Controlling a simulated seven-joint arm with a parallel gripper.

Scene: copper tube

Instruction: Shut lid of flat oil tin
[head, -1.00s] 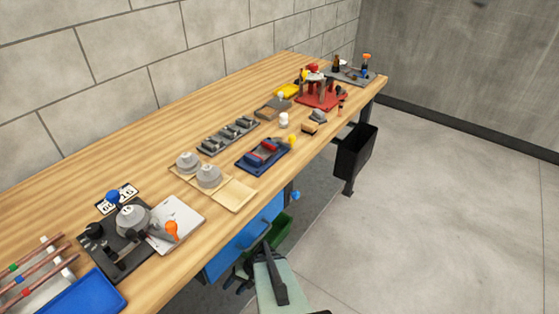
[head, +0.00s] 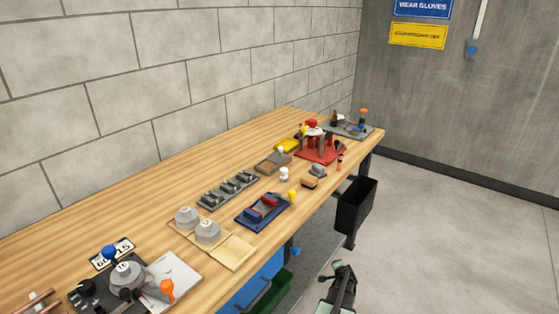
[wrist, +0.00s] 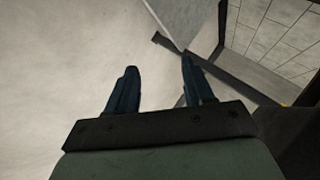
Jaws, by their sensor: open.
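I cannot pick out the flat oil tin for certain; the small things on the bench are too far off to tell. A small grey thing (head: 317,170) lies near the bench's front edge, beside a brown block (head: 309,183). Whether either has a lid does not show. My gripper (wrist: 160,88) is open and empty in the wrist view, with its two dark fingers apart over bare floor. In the head view my arm's end is low, in front of the bench and away from everything on it.
The wooden bench (head: 150,220) runs along the wall. On it are a red stand (head: 320,152), a blue tray (head: 250,218), grey domed weights (head: 207,232) and a far grey mat (head: 352,131). A black bin (head: 356,204) hangs at the front edge. The floor at right is clear.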

